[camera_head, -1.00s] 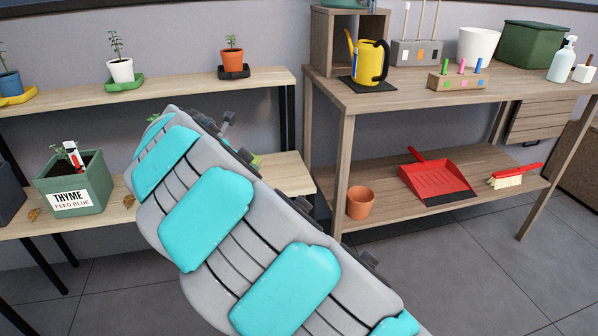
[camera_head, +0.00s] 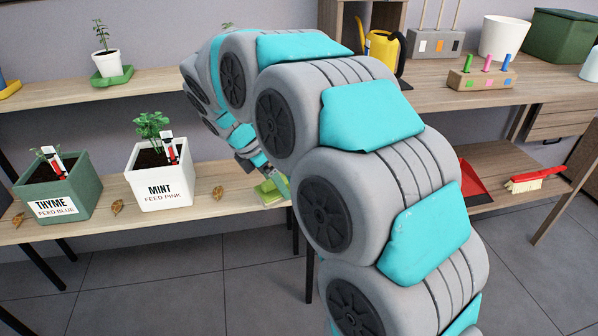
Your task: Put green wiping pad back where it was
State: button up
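A light green pad (camera_head: 269,192) lies at the right end of the lower left shelf (camera_head: 215,210), partly hidden by my arm. My gripper (camera_head: 274,178) is at the pad, reaching down from my grey and turquoise arm. The fingers are small and partly covered, so I cannot tell whether they are open, shut or holding the pad.
On the same shelf stand a white MINT pot (camera_head: 160,182), a green THYME pot (camera_head: 58,190) and several dry leaves (camera_head: 117,207). Above is a shelf with a small white plant pot (camera_head: 108,64). The right bench holds a yellow watering can (camera_head: 380,52) and a peg block (camera_head: 482,79).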

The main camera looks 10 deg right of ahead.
jog(key=w+d, duration=0.4)
jog(key=w, duration=0.1)
jog(key=w+d+f, duration=0.1)
jog(key=w+d, duration=0.2)
jog(key=shift+p, duration=0.35)
notch_tip(320, 180, down, 3)
jog(key=shift+d+r, duration=0.1)
jog(key=shift+d, duration=0.05)
jog(key=shift+f, duration=0.35)
jog(key=shift+c, duration=0.7)
jog(key=o, duration=1.1)
jog(key=shift+o, duration=0.2)
jog(key=v, duration=1.2)
